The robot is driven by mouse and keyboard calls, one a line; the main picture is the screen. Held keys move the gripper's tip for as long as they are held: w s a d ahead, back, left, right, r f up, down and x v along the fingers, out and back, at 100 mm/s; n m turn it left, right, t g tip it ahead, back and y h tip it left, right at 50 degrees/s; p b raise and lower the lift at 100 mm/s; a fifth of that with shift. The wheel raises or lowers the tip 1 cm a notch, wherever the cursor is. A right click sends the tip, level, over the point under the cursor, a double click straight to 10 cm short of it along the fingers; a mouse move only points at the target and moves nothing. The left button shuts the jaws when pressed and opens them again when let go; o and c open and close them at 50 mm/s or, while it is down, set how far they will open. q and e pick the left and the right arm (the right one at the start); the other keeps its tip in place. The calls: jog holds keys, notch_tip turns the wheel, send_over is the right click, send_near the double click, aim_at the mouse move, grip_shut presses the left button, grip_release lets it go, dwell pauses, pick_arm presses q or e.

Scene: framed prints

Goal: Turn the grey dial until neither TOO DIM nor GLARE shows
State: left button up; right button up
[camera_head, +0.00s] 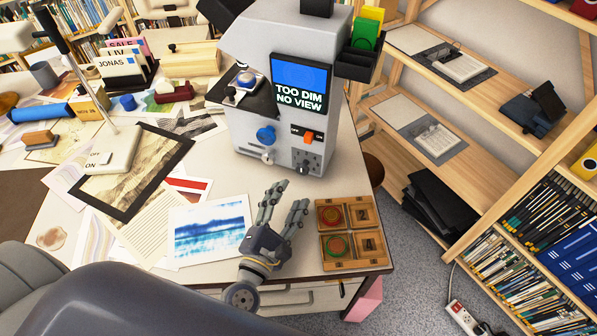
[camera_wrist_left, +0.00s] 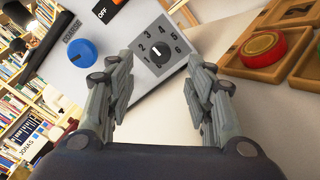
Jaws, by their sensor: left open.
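The grey machine (camera_head: 244,119) stands on the table, and its screen (camera_head: 300,85) reads TOO DIM and NO VIEW. The dark grey dial (camera_head: 306,162), with numbers around it, is low on its front. In the left wrist view the dial (camera_wrist_left: 159,53) shows a white pointer mark; which number it points to is unclear. My left gripper (camera_head: 286,199) is open and empty, in front of and below the dial in the head view. In the wrist view its fingers stand apart on either side, with the dial beyond and between them. My right gripper is not in view.
A blue knob (camera_head: 265,135), a pale knob (camera_head: 268,158) and an orange switch (camera_head: 308,138) are close to the dial. A wooden tray (camera_head: 374,238) with round pieces lies right of my gripper. Prints, including a blue one (camera_head: 212,229), cover the table to the left.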

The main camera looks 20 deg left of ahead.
aim_at(301, 172)
pick_arm(q)
jog(key=w, duration=0.3)
jog(key=shift+w+r, duration=0.1)
jog(key=shift+w, duration=0.25)
jog(key=w, duration=0.3)
jog(key=shift+w+d+p, duration=0.15)
jog(key=shift+p, duration=0.25)
jog(key=shift+w, duration=0.15)
jog(key=shift+c, duration=0.5)
jog(key=c, duration=0.9)
jog(key=shift+c, duration=0.4)
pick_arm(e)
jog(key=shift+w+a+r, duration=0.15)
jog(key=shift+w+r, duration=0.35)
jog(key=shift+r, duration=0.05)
